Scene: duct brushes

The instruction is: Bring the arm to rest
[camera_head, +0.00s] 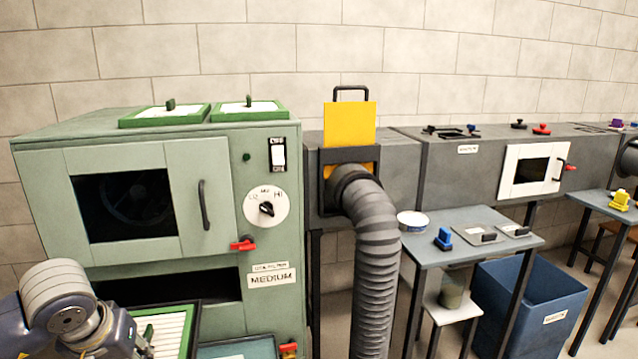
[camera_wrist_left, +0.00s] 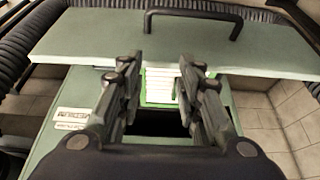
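My left arm comes in at the lower left of the head view, in front of the green filter cabinet (camera_head: 125,145). Its fingers are not clear there. In the left wrist view my left gripper (camera_wrist_left: 160,68) has its two black fingers spread apart with nothing held between them. A green-framed white filter (camera_wrist_left: 158,86) shows beyond the gap. A green-framed filter (camera_head: 170,332) also shows beside my arm in the head view. The cabinet door with its black handle (camera_wrist_left: 195,16) spans the top of the wrist view. My right gripper is in neither view.
A ribbed grey hose (camera_head: 373,265) hangs from the duct below a yellow plate (camera_head: 349,124). Two green-framed filters lie on the cabinet top. A small table (camera_head: 440,254) with a blue brush (camera_head: 443,240) and a blue bin (camera_head: 530,300) stand to the right.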

